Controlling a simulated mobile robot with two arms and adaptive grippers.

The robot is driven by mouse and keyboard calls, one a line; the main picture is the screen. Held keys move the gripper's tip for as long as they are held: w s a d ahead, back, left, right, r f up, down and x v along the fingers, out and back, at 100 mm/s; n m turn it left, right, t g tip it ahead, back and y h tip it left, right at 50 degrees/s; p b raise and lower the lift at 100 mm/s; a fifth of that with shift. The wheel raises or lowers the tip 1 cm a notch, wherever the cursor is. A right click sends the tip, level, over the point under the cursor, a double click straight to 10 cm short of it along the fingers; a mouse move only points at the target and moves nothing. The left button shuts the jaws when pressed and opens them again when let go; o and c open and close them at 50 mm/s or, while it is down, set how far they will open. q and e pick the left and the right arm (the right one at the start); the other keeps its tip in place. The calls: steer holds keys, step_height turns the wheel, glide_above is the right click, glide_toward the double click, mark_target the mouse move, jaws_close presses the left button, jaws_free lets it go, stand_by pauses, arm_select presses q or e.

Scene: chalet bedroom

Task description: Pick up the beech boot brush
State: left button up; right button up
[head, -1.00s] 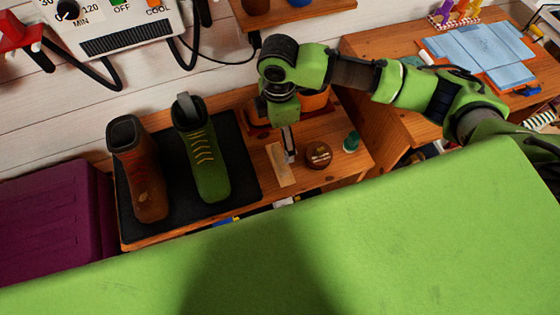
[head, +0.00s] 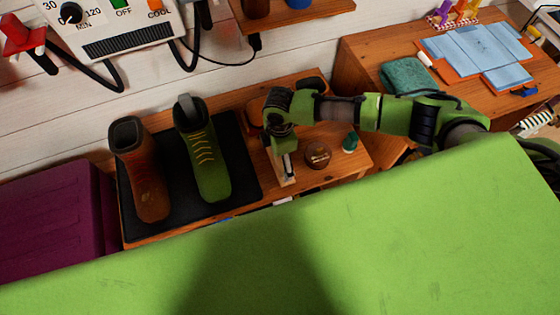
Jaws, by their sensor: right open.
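The beech boot brush (head: 285,182), a pale narrow wooden piece, lies on the wooden bench to the right of the black boot mat. My right gripper (head: 286,172) points down right over it and hides much of it. Its jaws are open. I cannot tell whether the fingers touch the brush or stand around it. My left gripper is not in view.
A round brown tin (head: 318,155) and a small green bottle (head: 350,142) stand close right of the gripper. A brown boot (head: 142,175) and a green boot (head: 205,155) stand on the black mat (head: 240,165). A wooden desk (head: 365,60) is at the right.

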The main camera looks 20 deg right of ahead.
steer(key=c, duration=1.3)
steer(key=shift+o, duration=0.2)
steer(key=shift+r, duration=0.1)
steer(key=shift+r, duration=0.55)
steer(key=s+a+r+b, duration=0.1)
steer(key=s+r+b, duration=0.1)
steer(key=s+r, duration=0.9)
steer(key=s, duration=0.3)
steer(key=shift+a+r, duration=0.35)
steer(key=shift+o, duration=1)
steer(key=shift+w, duration=0.1)
